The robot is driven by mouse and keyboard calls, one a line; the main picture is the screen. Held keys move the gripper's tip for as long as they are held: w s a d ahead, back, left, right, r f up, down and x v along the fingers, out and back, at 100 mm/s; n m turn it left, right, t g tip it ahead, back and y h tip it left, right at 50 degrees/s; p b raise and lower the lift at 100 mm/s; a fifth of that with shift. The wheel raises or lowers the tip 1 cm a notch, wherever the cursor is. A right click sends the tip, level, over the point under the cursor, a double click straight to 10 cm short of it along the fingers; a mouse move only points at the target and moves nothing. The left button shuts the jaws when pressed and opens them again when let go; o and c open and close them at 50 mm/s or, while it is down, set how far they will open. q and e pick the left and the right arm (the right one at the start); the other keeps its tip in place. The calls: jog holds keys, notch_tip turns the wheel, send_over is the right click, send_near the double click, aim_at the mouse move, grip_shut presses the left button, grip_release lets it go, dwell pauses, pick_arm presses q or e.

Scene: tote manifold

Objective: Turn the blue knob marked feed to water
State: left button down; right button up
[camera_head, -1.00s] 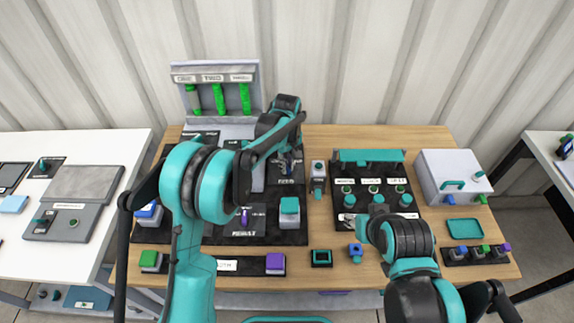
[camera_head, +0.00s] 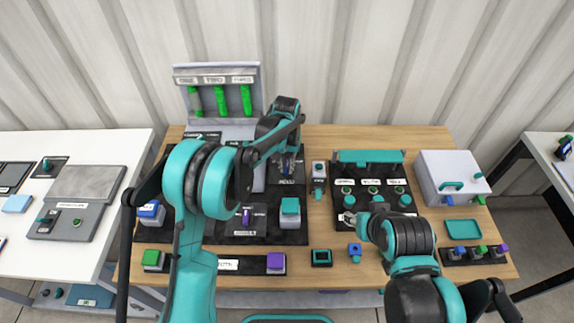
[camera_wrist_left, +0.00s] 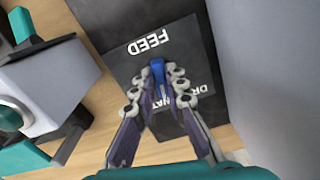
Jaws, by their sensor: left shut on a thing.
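The blue knob (camera_wrist_left: 158,72) stands on a dark plate marked FEED (camera_wrist_left: 150,47) in the left wrist view. My left gripper (camera_wrist_left: 158,84) is shut on this knob, with one finger on each side of it. The label letters appear upside down there, and the fingers partly cover the lower words, so which mark the knob points to is not clear. In the head view, my left gripper (camera_head: 288,165) is at the same plate, mostly behind my left arm. My right gripper (camera_head: 348,217) is low at the front of the right-hand panel, and its fingers are too small to read.
A grey block (camera_wrist_left: 45,85) with a round teal part stands beside the plate. A grey wall (camera_wrist_left: 262,70) rises close on the other side. A panel with several green knobs (camera_head: 373,191) and a white box (camera_head: 452,174) stand to the right.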

aim_at(286, 168)
pick_arm(q)
jog(key=m, duration=0.4)
jog(key=shift+a+m, duration=0.1)
jog(key=shift+m, duration=0.2)
dwell(0.3)
jog(key=c, duration=1.5)
grip_release()
jog(key=shift+c, duration=0.2)
jog(key=shift+r, duration=0.1)
notch_tip(286, 168, up, 12)
